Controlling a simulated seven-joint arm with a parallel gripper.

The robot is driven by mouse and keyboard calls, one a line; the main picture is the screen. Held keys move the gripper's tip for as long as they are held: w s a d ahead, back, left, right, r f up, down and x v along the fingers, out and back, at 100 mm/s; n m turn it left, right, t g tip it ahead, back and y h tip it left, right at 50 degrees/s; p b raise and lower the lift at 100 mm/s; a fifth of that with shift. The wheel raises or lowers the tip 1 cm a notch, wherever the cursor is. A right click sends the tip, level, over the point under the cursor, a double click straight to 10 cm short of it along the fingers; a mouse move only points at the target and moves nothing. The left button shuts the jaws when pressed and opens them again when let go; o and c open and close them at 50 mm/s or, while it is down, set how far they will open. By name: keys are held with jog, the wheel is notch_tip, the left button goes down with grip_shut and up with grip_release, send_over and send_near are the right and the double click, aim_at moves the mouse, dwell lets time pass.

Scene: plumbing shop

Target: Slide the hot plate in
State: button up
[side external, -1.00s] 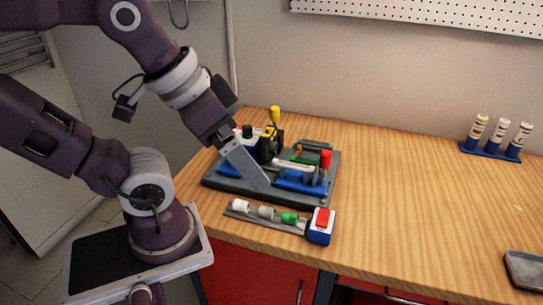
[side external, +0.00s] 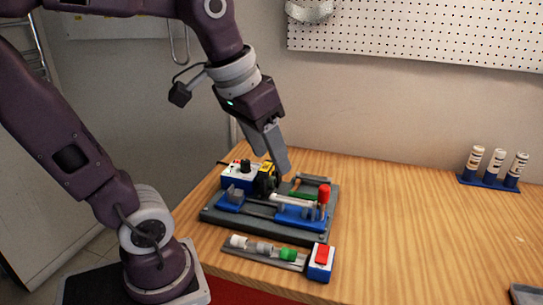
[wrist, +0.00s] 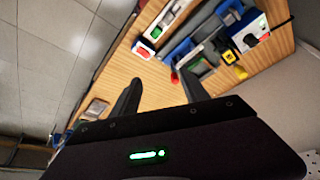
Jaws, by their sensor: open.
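A grey base fixture (side external: 215,218) stands on the bench with a blue clamp (side external: 230,205) at left and a blue carriage (side external: 300,213) at right. A white pipe (side external: 292,201) and a red-knobbed lever (side external: 324,194) are at the carriage. The black and yellow unit, apparently the hot plate (side external: 266,181), is toward the fixture's back; the wrist view shows its yellow face (wrist: 228,57) and a yellow knob (wrist: 240,72). My gripper (side external: 279,165) is open and empty, above the back of the fixture.
A white and blue box with a black knob (side external: 240,177) stands at the back left. A narrow tray of fittings (side external: 268,255) and a red-topped switch box (side external: 321,262) lie in front. A blue rack of bottles (side external: 490,181) is far right. The bench between is clear.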

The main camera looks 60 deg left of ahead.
jog(key=w+a+n+g, duration=0.2)
jog(key=w+a+n, duration=0.1)
jog(key=w+a, duration=0.75)
jog(key=w+a+f, duration=0.1)
jog(key=a+f, duration=0.1)
jog(key=a, duration=0.3)
jog(key=w+a+f+n+g, duration=0.1)
jog(key=a+f, duration=0.2)
jog(key=a, duration=0.2)
jog(key=w+a+f+n+g, duration=0.1)
jog(key=a+f, duration=0.1)
jog(key=a, duration=0.4)
jog(key=shift+w+a+f+h, duration=0.1)
jog(key=shift+w+f+h, duration=0.1)
jog(key=shift+w+h, duration=0.15)
notch_tip(320, 180, down, 6)
jog(key=shift+a+f, duration=0.1)
jog(key=shift+f, duration=0.15)
jog(key=shift+w+f, duration=0.1)
jog(key=shift+f, duration=0.15)
grip_shut()
